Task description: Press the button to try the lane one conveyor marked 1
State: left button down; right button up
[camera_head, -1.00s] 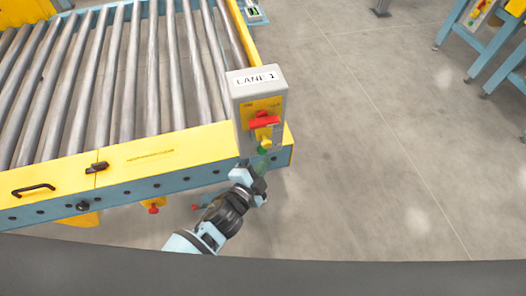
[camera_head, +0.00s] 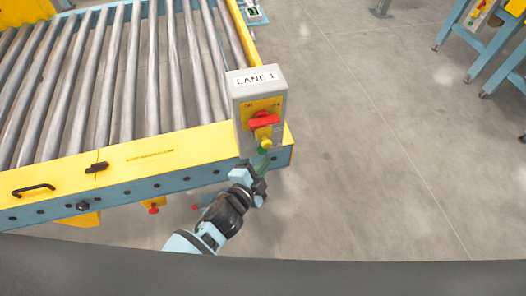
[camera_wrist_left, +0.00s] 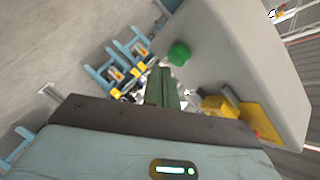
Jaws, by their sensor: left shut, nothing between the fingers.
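The grey control box marked LANE 1 (camera_head: 258,82) stands at the front right corner of the roller conveyor (camera_head: 130,80). Its face has a red handle (camera_head: 264,120) on a yellow plate and a green button low down (camera_head: 263,151). In the left wrist view the green button (camera_wrist_left: 179,54) sticks out from the grey box (camera_wrist_left: 240,55). My left gripper (camera_head: 262,166) is shut and empty, just below the button in the head view. Its fingers (camera_wrist_left: 163,86) point toward the button in the wrist view. I cannot tell whether they touch it. My right gripper is not in view.
The conveyor's yellow front rail (camera_head: 140,155) has a black handle (camera_head: 34,190) at the left. Blue-legged stands (camera_head: 490,60) are at the upper right. The grey floor (camera_head: 390,150) right of the box is clear.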

pick_arm(q)
jog(key=shift+w, duration=0.15)
jog(key=shift+w+a, duration=0.15)
jog(key=shift+w, duration=0.1)
jog(key=shift+w+a, duration=0.15)
jog(key=shift+w, duration=0.35)
dwell(1.2)
jog(key=shift+s+d, duration=0.3)
jog(key=shift+s, duration=0.6)
jog(key=shift+s, duration=0.1)
jog(key=s, duration=0.1)
jog(key=s+d, duration=0.1)
jog(key=s, duration=0.2)
jog(key=shift+s+d, duration=0.25)
jog(key=shift+s, duration=0.05)
